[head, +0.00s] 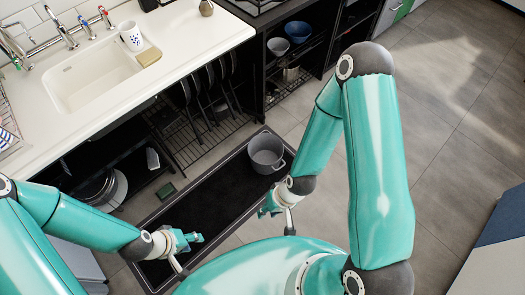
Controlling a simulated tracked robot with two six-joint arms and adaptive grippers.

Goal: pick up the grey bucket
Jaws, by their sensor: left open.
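The grey bucket (266,152) stands upright at the right end of a dark mat (215,189) on the floor. Its open top faces up and its inside looks empty. My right gripper (277,221) is just in front of the bucket, apart from it, with its fingers spread and nothing between them. My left gripper (190,254) is open and empty, over the near left part of the mat, well away from the bucket. My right forearm passes close to the bucket's right side.
A white counter (185,60) with a sink (92,80), a cup (131,36) and a sponge (148,57) runs along the back. Black pans (212,92) hang beneath it. A shelf at the back holds bowls (298,31). Tiled floor (450,120) on the right is clear.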

